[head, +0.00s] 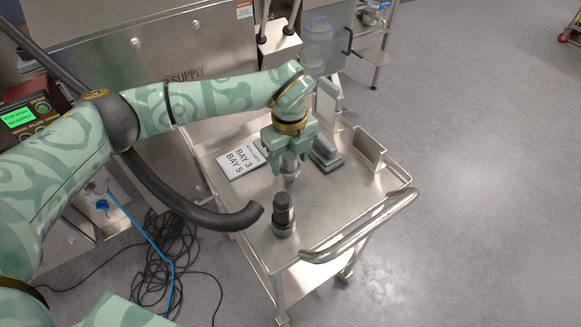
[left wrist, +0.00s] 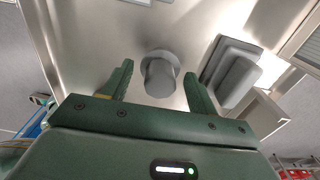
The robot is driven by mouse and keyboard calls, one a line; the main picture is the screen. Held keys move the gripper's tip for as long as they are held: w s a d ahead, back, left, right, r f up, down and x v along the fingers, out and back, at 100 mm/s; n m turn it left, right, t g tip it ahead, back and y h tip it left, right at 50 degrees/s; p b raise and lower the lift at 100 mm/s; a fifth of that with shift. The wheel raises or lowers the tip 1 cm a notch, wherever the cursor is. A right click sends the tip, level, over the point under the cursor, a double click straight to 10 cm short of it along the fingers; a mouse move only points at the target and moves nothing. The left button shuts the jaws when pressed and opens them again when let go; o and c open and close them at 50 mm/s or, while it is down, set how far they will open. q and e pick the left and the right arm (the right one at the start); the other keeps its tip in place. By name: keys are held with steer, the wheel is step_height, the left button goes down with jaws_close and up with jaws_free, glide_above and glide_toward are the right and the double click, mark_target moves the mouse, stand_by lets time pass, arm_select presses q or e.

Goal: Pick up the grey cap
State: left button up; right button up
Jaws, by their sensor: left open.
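A grey cap (left wrist: 160,74), round with a wider flange and a narrower stub, is on the cart top in the left wrist view. In the head view a grey part that looks like it (head: 290,170) shows just under my left gripper (head: 290,152). My left gripper (left wrist: 158,78) is open and points down. In the left wrist view its two fingers appear to either side of the cap, with gaps on both sides. I cannot tell how far the tips are above the cart top. My right gripper is not in view.
The steel cart (head: 245,200) has a raised handle (head: 360,228) at its near right. A dark stepped cylinder (head: 283,216) stands near the black hose end (head: 240,219). A grey block (head: 326,156) stands right of the gripper; a sign card (head: 240,160) lies left.

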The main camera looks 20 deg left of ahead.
arm_select(q)
step_height(320, 180, down, 2)
steer(key=shift+f, duration=0.25)
steer(key=shift+r, duration=0.15)
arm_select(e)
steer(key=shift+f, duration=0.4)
arm_select(q)
steer(key=c, duration=0.8)
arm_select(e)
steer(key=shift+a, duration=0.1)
arm_select(q)
steer(key=shift+r, duration=0.55)
step_height(320, 180, up, 3)
steer(key=shift+p, duration=0.9)
steer(key=shift+s+a+r+p, duration=0.5)
steer(key=shift+s+r+p, duration=0.3)
steer(key=shift+s+r, duration=1.1)
steer(key=shift+s+a+r+p, duration=0.55)
steer(key=shift+s+r+p, duration=0.4)
steer(key=shift+s, duration=1.7)
steer(key=shift+s+a+r+p, duration=0.6)
steer(key=shift+s+r, duration=1)
steer(key=shift+s, duration=0.7)
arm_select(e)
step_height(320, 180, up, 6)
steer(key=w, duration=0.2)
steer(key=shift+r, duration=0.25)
